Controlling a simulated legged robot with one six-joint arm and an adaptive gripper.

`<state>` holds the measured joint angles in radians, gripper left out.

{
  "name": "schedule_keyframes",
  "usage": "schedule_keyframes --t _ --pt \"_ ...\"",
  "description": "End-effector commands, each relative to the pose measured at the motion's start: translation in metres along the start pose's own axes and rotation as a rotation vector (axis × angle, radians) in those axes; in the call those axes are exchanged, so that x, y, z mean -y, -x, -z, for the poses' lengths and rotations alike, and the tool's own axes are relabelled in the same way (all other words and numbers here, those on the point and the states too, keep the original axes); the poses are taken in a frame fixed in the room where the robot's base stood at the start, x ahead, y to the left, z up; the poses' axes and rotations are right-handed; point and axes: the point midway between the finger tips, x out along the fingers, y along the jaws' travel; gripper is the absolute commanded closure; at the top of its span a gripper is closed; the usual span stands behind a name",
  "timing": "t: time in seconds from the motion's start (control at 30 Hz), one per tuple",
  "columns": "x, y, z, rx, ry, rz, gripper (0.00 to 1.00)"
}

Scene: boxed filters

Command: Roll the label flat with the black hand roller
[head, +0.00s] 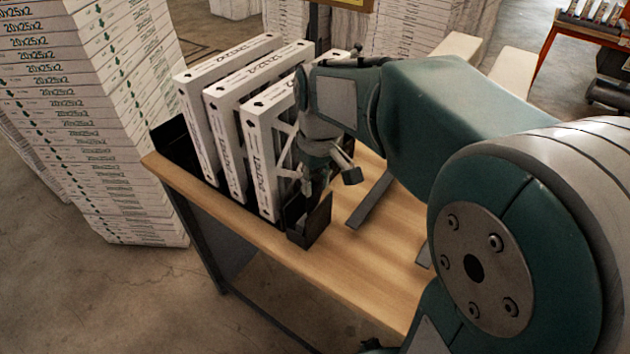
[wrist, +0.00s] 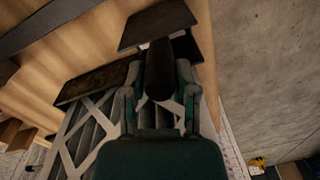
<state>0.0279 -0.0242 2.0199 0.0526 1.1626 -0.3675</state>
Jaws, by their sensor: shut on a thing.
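My gripper (head: 318,185) points down beside the nearest of the white boxed filters (head: 262,160), at the near end of the black rack. In the wrist view its two fingers (wrist: 158,98) close around a dark cylindrical piece (wrist: 158,68), which appears to be the black hand roller. The roller's far end lies near a dark rack plate (wrist: 158,24). In the head view the roller cannot be told apart from the dark parts around my gripper. The label cannot be made out separately from the printing on the filters; whether the roller touches anything is unclear.
The filters stand upright in the rack, whose black end bracket (head: 310,225) sits near the front edge of the wooden table (head: 350,275). A dark flat strip (head: 370,202) lies to the right. A tall stack of boxes (head: 100,130) stands at the left.

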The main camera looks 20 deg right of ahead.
Motion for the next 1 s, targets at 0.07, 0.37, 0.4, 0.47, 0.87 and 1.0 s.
schedule_keyframes --t 0.07,0.37,0.4,0.47,0.87,1.0 --pt "-0.001 0.003 -0.003 0.004 -0.001 -0.001 1.0" --pt "-0.001 0.016 -0.004 0.003 0.0 -0.001 1.0" --pt "-0.001 0.019 -0.004 0.002 0.0 -0.001 1.0" --pt "-0.001 0.023 -0.003 0.001 0.0 -0.001 1.0" --pt "0.002 0.05 -0.002 0.0 0.0 -0.001 1.0" --pt "0.002 0.059 -0.002 0.0 0.0 -0.001 1.0"
